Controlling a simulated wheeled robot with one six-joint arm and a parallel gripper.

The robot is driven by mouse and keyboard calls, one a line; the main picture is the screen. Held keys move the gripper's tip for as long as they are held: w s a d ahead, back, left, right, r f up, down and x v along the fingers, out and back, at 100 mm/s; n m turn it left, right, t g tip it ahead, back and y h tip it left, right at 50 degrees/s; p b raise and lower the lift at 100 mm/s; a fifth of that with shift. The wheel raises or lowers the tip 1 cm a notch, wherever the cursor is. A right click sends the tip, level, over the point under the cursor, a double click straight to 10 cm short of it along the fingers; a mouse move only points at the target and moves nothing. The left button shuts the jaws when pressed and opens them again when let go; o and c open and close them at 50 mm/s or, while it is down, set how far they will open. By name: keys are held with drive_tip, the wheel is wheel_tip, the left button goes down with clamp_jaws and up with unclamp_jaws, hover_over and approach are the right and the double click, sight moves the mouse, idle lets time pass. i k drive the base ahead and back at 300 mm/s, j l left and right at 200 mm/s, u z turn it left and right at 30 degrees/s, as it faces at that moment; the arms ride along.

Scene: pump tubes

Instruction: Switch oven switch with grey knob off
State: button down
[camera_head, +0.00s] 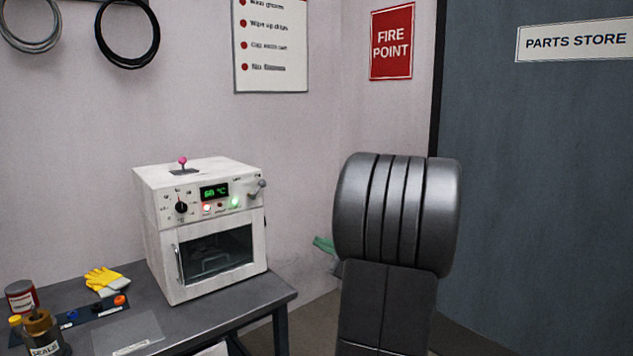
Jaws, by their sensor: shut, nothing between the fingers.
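The white oven (205,230) stands on the grey table, its glass door shut. At the right end of its front panel is a switch with a grey knob (262,183); its lever tilts up and to the right. The panel also has a black dial (181,207), a green display (214,192) that seems to read 60 °C, a lit red lamp (207,208) and a lit green lamp (234,202). A lever with a pink knob (183,160) stands on the oven's top. My gripper is not in view; a dark link of my arm fills the right foreground, apart from the oven in the picture.
The table (262,294) holds yellow gloves (104,281), a red-labelled tin (22,297) and a brown jar (42,333) at left. A green object (323,244) is partly hidden behind my arm. A grey door (540,170) is at right.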

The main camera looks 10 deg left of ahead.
sight(262, 183)
drive_tip(key=i+j+z, duration=0.2)
drive_tip(key=i+j, duration=0.75)
